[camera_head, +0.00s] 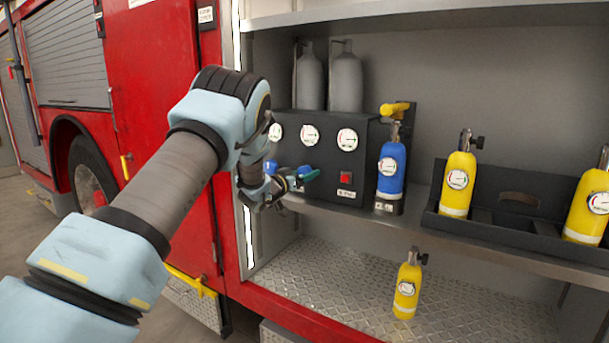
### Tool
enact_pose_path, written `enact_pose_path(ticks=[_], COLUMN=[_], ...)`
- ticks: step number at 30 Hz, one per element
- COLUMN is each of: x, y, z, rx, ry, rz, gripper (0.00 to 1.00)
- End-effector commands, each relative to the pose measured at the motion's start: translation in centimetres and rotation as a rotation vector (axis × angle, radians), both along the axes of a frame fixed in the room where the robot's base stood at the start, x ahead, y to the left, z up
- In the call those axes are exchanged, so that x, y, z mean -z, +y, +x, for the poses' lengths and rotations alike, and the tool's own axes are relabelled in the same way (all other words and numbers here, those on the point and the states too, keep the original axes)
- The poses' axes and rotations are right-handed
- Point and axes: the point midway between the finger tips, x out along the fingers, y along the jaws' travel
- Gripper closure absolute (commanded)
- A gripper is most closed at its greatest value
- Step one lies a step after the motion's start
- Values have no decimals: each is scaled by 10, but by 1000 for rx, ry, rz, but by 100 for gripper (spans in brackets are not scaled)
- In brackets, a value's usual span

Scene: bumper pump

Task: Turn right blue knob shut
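The dark control panel (324,150) stands on the shelf of the red truck, with round gauges, a red switch (345,178) and blue knobs low on its front. The right blue knob (308,172) shows just right of my gripper's end. A small part of the left blue knob (270,167) shows behind my wrist. My gripper (284,184) is in front of the panel's lower left, close to the right knob. I cannot tell whether it touches the knob. Its fingers are small and partly hidden by my wrist, so their opening is unclear.
A blue cylinder (391,170) stands right of the panel, with a yellow fitting (395,109) above it. Yellow cylinders (458,183) stand in a black tray (480,228) farther right. Another yellow cylinder (407,288) stands on the metal floor below. Grey bottles (346,80) are behind the panel.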

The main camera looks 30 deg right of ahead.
Motion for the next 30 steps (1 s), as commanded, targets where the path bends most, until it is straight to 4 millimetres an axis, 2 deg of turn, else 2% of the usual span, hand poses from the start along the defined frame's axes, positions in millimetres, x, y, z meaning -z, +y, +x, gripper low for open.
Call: enact_pose_path(ticks=[2,16,23,30], x=[0,0,1,4], y=[0,0,0,0], z=[0,0,-1,-1], rx=[0,1,1,2], ry=[0,0,-18,-112], rz=[0,0,10,59], gripper=[36,89,89,89])
